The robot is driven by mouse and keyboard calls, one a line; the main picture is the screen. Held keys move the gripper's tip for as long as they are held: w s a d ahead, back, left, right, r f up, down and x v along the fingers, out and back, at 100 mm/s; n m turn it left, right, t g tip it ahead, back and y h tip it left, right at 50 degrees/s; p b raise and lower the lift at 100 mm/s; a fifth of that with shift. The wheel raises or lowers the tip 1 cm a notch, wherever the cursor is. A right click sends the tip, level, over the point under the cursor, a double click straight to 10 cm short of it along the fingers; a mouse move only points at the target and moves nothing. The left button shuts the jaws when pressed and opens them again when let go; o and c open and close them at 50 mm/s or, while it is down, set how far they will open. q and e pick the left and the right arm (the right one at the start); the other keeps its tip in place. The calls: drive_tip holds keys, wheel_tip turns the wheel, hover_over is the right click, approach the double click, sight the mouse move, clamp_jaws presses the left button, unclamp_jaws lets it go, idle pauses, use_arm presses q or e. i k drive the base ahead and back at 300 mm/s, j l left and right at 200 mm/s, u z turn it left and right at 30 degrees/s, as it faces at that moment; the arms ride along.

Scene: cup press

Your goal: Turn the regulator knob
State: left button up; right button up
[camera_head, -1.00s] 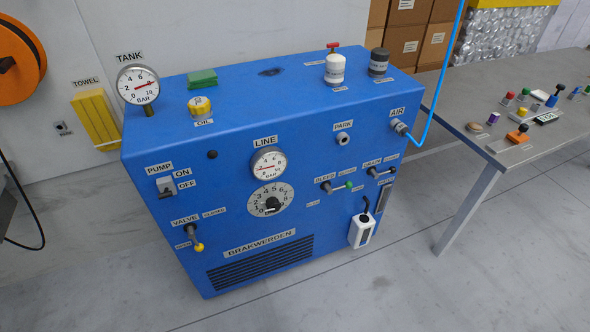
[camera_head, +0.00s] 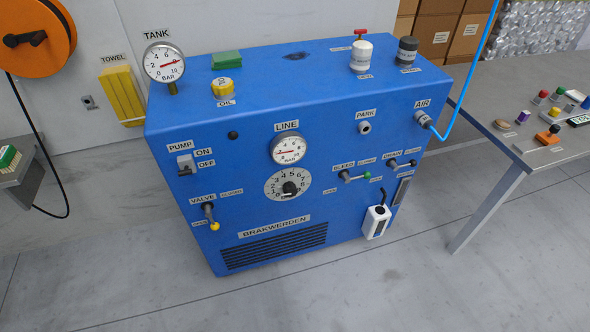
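The regulator knob (camera_head: 289,188) is a black knob on a round pale numbered dial (camera_head: 273,186), on the front of a blue machine (camera_head: 170,132). The line gauge (camera_head: 288,149) sits just above the dial, its red needle pointing left. Neither of my grippers shows in this view, and nothing covers the knob.
The valve lever (camera_head: 212,218) has a yellow tip, left of the dial. The bleed lever (camera_head: 353,176) is to its right. A grey table (camera_head: 490,128) with small parts stands at right. A blue hose (camera_head: 470,100) hangs by the air port. Floor in front is clear.

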sight(289, 189)
drive_tip(key=i+l, duration=0.25)
drive_tip(key=i+l+u, duration=0.15)
drive_tip(key=l, duration=0.35)
drive_tip(key=i+l, duration=0.25)
drive_tip(key=l, duration=0.15)
drive_tip(key=i+l+u, duration=0.1)
drive_tip(key=l, duration=0.3)
drive_tip(key=i, duration=0.1)
